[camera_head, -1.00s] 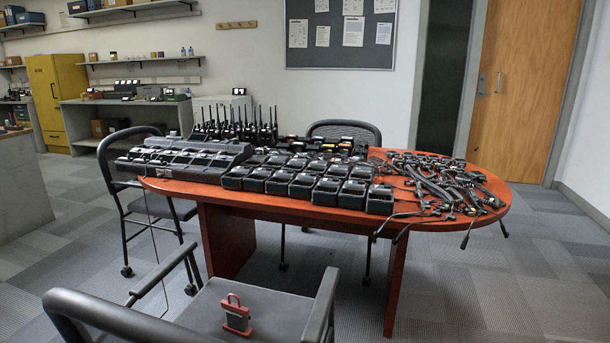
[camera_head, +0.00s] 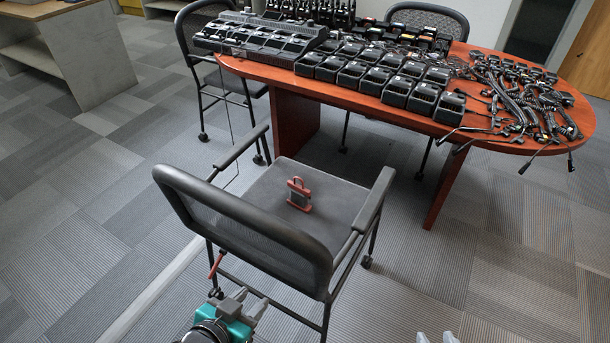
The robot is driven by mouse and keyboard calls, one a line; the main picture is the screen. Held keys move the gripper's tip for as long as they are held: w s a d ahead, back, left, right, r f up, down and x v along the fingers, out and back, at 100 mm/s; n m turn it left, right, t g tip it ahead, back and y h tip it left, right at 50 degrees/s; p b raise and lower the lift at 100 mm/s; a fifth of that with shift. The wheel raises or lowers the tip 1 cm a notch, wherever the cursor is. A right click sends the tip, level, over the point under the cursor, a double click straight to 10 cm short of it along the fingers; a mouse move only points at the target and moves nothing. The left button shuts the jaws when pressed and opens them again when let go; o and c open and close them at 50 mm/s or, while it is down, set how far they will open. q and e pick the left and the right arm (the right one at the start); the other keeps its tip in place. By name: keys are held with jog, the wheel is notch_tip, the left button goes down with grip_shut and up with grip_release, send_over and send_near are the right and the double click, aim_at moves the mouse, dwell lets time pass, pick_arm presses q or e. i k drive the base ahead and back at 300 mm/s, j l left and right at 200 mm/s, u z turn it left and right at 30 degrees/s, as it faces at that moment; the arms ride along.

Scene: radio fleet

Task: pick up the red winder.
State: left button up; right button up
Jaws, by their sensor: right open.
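The red winder (camera_head: 299,194) stands on the dark seat of the near chair (camera_head: 262,190). It has a red loop handle, a red base and a dark middle. My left gripper (camera_head: 236,300) is at the bottom, below and left of the winder, behind the chair's backrest and well apart from the winder. Whether its jaws are open or shut is unclear. A thin red rod (camera_head: 216,264) shows just above it; whether the gripper holds it is unclear. My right gripper (camera_head: 437,338) shows only two pale fingertips at the bottom edge, apart and empty, away from the winder.
The near chair's backrest (camera_head: 240,225) and armrests (camera_head: 375,200) surround the seat. Behind it, a reddish wooden table (camera_head: 330,88) carries several radios, chargers and corded microphones. Other chairs stand around it. Carpet at the left and lower right is clear.

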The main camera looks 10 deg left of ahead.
aim_at(299, 196)
jog(key=l+u, duration=0.2)
jog(key=u, duration=0.25)
jog(key=l+u, duration=0.15)
jog(key=u, duration=0.25)
jog(key=k+l+u, duration=0.1)
jog(key=u, duration=0.35)
jog(key=l+u, duration=0.2)
jog(key=u, duration=0.2)
jog(key=k+l+u, duration=0.1)
jog(key=u, duration=0.35)
jog(key=k+u, duration=0.15)
jog(key=u, duration=0.3)
jog(key=k+l+u, duration=0.1)
jog(key=u, duration=0.3)
jog(key=k+l+u, duration=0.2)
jog(key=u, duration=0.25)
jog(key=k+u, duration=0.45)
jog(key=k+l+z, duration=0.55)
jog(key=l, duration=0.2)
jog(key=l+z, duration=0.2)
jog(key=i+l+z, duration=0.25)
jog(key=i, duration=0.35)
